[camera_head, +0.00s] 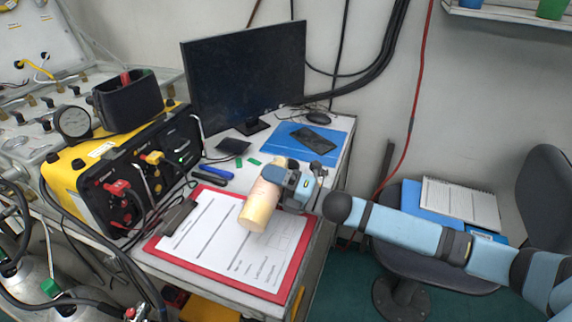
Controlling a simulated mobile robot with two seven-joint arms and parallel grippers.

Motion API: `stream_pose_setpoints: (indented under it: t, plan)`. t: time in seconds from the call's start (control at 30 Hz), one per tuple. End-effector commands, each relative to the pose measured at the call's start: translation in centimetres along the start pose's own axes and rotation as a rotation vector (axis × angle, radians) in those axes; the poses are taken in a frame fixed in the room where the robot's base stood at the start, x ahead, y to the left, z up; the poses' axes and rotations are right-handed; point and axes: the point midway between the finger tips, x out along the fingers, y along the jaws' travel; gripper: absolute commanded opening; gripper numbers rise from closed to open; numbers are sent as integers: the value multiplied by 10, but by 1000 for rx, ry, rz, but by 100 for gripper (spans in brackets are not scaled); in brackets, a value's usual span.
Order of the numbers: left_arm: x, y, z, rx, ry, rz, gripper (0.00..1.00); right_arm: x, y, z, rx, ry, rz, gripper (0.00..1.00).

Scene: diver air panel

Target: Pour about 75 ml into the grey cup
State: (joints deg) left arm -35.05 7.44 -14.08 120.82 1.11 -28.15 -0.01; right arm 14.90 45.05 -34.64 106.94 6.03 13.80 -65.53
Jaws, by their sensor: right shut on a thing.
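My right gripper (283,184) is shut on a pale yellow, cylindrical container (260,205). The container is tilted, its lower end toward the front left over the clipboard (218,236). The gripper and wrist hide part of its right side. I cannot tell whether it touches the clipboard or whether anything flows from it. I cannot make out a grey cup in this view. My left gripper is not in view.
A monitor (245,75) stands at the back of the desk, with a dark phone (311,139) on a blue folder (286,137) at its right. A yellow-and-black air panel (115,185) stands at left. A chair (548,195) is at right.

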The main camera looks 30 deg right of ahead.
Motion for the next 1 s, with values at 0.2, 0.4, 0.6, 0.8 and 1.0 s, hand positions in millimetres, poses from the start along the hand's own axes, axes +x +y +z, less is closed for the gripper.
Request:
stream_pose_setpoints:
  t: [0.2, 0.4, 0.6, 0.8, 1.0]
  plan:
    - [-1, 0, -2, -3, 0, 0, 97, 1, 3, 0, 18, -4, 3, 26]
    - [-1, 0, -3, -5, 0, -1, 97, 1, 4, -2, 30, -6, 3, 26]
    - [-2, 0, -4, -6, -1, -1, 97, 2, 5, -2, 42, -10, 2, 26]
    - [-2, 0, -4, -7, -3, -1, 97, 2, 6, -1, 54, -13, 2, 26]
    - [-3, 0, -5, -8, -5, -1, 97, 2, 7, -1, 65, -15, 2, 26]
